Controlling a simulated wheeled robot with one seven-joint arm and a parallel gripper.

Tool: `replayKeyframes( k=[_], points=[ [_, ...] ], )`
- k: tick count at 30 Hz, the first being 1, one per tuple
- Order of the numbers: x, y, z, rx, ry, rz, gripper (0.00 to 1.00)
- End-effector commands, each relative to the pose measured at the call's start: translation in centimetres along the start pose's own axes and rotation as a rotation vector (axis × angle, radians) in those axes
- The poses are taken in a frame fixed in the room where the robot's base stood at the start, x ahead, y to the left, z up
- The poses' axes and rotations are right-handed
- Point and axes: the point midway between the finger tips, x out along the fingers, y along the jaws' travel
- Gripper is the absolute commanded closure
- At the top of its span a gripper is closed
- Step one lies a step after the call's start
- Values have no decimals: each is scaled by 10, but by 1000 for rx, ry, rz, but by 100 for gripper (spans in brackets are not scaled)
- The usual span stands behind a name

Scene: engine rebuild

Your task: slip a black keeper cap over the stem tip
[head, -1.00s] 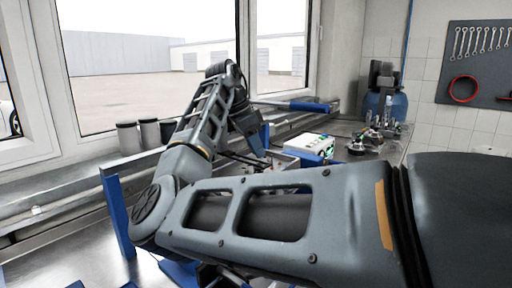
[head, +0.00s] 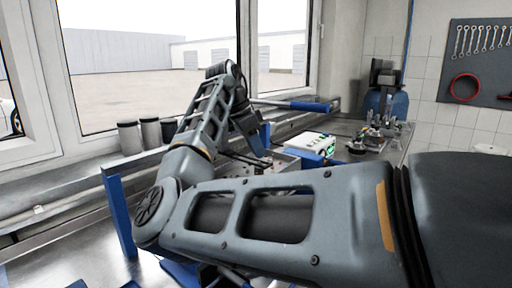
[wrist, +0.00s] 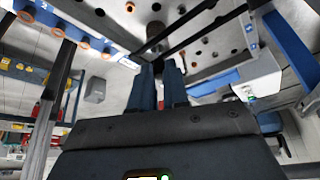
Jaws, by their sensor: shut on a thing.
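In the wrist view my gripper (wrist: 159,72) has its two dark blue fingers close together, shut on a small dark piece between the tips. It is mostly hidden; it fits the black keeper cap, but its shape cannot be made out. A dark round upright part (wrist: 155,32) shows just beyond the fingertips; I cannot tell whether it is the stem or whether the held piece touches it. A grey metal plate with several holes (wrist: 207,40) lies beyond. In the head view my arm hides the fingertips.
In the wrist view a blue rail with several orange-ringed holes (wrist: 62,27) is at upper left.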

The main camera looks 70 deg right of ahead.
Motion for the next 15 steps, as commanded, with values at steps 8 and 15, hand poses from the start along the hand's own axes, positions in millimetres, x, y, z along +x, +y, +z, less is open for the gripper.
replayKeyframes(
  k=[8, 15],
  points=[
    [5, 0, 2, 0, 0, 0, 100],
    [9, 0, 4, 0, 1, 0, 100]
  ],
)
